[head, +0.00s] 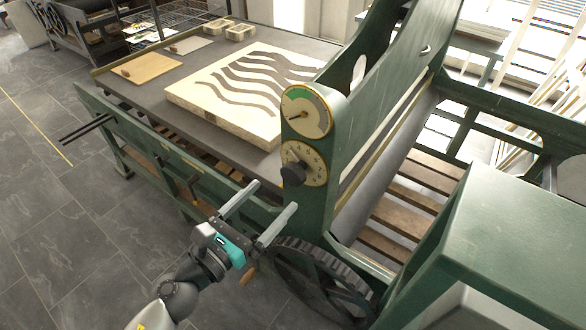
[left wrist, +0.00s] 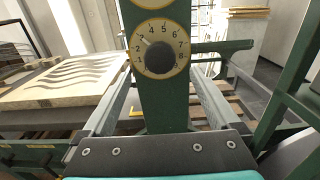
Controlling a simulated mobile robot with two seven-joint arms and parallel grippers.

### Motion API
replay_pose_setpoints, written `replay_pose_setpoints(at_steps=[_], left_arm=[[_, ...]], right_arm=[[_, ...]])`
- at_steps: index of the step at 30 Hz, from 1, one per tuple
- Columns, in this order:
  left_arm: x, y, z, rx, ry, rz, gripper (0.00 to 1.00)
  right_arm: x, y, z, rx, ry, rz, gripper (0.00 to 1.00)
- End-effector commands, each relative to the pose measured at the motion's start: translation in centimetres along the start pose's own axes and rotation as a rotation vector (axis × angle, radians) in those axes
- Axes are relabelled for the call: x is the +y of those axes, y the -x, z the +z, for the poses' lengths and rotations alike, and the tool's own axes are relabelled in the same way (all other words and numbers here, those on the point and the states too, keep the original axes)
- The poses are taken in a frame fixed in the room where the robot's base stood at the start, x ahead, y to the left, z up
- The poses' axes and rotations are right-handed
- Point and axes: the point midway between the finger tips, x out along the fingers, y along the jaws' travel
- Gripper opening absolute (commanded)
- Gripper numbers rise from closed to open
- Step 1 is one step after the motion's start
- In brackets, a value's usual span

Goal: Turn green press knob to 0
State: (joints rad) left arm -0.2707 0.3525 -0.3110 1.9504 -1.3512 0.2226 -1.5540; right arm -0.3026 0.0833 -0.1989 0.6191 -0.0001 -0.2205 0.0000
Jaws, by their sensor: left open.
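The green press (head: 350,130) has a post that carries a dark round knob (head: 293,173) on a cream numbered dial. The knob also shows in the left wrist view (left wrist: 160,58), with the digits 3 to 8 readable around it. My left gripper (head: 274,195) is open and empty, just below and in front of the dial. In the left wrist view its fingers lie either side of the post, apart from the knob. My right gripper is out of view.
A gauge (head: 306,112) with a green sector sits above the dial. A dark spoked wheel (head: 320,280) stands below the post. A green panel (head: 510,240) is at the right.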

Motion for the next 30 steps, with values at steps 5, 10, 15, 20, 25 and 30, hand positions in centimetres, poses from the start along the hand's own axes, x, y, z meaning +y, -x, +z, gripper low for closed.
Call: replay_pose_setpoints(at_steps=[5, 10, 15, 20, 25, 30], left_arm=[[0.1, -3.2, 0.3, -0.002, 0.0, 0.001, 0.95], [0.0, -5.8, 0.2, -0.002, 0.002, 0.0, 0.95], [0.0, -7.6, 0.0, 0.0, 0.001, 0.0, 0.95], [0.0, -8.2, 0.0, 0.0, 0.001, 0.0, 0.95], [0.0, -8.3, 0.0, 0.0, 0.001, 0.0, 0.95], [0.0, -8.3, 0.0, 0.0, 0.001, 0.0, 0.87]], right_arm=[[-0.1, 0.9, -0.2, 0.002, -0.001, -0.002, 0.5], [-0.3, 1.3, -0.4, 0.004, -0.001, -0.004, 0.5], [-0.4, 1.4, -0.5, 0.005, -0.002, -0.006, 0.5], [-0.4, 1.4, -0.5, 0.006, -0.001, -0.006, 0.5], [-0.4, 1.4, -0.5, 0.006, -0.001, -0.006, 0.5], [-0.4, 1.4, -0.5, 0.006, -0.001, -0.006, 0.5]])
